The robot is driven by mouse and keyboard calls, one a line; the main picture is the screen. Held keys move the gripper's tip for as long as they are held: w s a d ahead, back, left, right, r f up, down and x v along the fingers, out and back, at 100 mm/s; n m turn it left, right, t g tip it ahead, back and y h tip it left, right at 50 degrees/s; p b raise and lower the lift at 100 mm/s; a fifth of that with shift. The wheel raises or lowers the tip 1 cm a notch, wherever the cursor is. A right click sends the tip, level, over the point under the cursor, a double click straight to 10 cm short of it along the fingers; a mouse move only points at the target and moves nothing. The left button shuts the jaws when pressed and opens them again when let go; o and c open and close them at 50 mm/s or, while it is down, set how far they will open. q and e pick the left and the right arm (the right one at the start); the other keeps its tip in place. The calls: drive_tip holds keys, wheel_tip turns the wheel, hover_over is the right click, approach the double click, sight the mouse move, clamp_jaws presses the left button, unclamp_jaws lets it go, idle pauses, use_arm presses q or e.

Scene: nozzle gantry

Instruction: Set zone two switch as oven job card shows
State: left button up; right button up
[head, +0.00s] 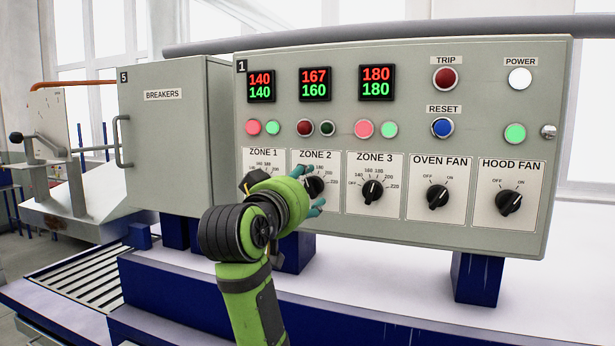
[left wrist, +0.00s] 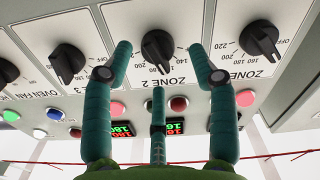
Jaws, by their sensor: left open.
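The black zone 2 switch (head: 314,187) is on the grey control panel (head: 410,240), partly covered by my left gripper (head: 311,192) in the head view. In the left wrist view, upside down, the zone 2 switch (left wrist: 157,46) lies between the tips of two teal fingers of my open left gripper (left wrist: 160,47). A third finger is below it. Whether any finger touches the switch is unclear, and I cannot tell its exact setting. The zone 2 display (head: 314,84) reads 167 in red over 160 in green. No job card is visible. My right gripper is out of view.
The zone 3 switch (head: 373,191) and oven fan switch (head: 437,196) are close on the right. A breakers cabinet (head: 165,150) with a handle stands at left.

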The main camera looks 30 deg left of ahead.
use_arm(q)
drive_tip(key=shift+p+x, duration=0.35)
drive_tip(key=shift+x, duration=0.85)
drive_tip(key=shift+c, duration=0.4)
drive_tip(key=shift+s+d, duration=0.1)
drive_tip(key=c, duration=1)
drive_tip(key=shift+r+m, duration=0.15)
drive_tip(key=shift+m, duration=0.35)
drive_tip(key=o, duration=0.8)
drive_tip(key=shift+o, duration=1.4)
